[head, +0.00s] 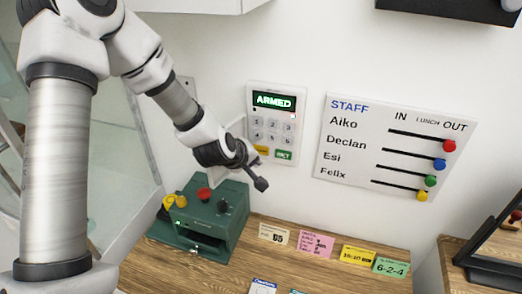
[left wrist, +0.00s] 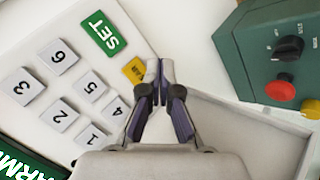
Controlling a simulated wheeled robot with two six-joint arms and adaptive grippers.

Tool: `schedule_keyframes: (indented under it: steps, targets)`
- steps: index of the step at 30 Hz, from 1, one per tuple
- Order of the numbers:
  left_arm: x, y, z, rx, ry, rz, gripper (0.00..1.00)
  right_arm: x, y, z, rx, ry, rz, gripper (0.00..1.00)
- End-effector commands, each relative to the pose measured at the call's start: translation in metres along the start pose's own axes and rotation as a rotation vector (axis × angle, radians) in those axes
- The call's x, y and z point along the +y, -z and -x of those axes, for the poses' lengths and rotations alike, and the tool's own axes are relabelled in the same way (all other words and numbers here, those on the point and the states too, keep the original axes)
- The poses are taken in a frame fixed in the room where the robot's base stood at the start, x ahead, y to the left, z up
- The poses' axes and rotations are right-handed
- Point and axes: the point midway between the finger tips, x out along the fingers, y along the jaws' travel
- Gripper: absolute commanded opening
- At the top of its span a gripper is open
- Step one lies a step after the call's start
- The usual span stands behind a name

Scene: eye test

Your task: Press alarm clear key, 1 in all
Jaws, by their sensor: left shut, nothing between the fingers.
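The alarm keypad (head: 295,128) is a white wall panel with a lit green display (head: 274,101) reading ARMED. Its yellow clear key (head: 262,151) sits at the lower left, beside the green SET key (head: 284,155). In the left wrist view the yellow clear key (left wrist: 133,69) is partly hidden behind my fingers, its lettering only partly readable. The green SET key (left wrist: 104,35) shows whole there. My left gripper (head: 261,184) is shut and empty, its tips just below the keypad in the head view. In the wrist view its tips (left wrist: 159,70) appear just beside the clear key; contact cannot be told.
A green box (head: 195,233) with red, yellow and black knobs stands on the wooden shelf (head: 250,275) below. Several coloured note cards (head: 316,244) stand on the shelf. A STAFF board (head: 350,165) with coloured sliders hangs right of the keypad. The wall below the keypad is clear.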

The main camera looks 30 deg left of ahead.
Motion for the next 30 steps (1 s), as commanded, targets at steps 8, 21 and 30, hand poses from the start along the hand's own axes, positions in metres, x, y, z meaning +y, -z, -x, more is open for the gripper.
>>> schedule_keyframes:
  steps: [8, 21, 30]
  targets:
    - [-0.014, -0.014, 0.02, 0.0, 0.0, 0.001, 0.0, 0.0, 0.0, 0.001, 0.0, 0.0, 0.0, 0.4]
    - [-0.019, -0.019, 0.026, 0.001, 0.0, 0.0, 0.0, 0.0, 0.0, 0.001, 0.0, 0.0, 0.0, 0.4]
    - [-0.019, -0.019, 0.026, 0.0, 0.0, 0.0, 0.0, 0.0, 0.0, 0.001, 0.0, 0.0, 0.0, 0.4]
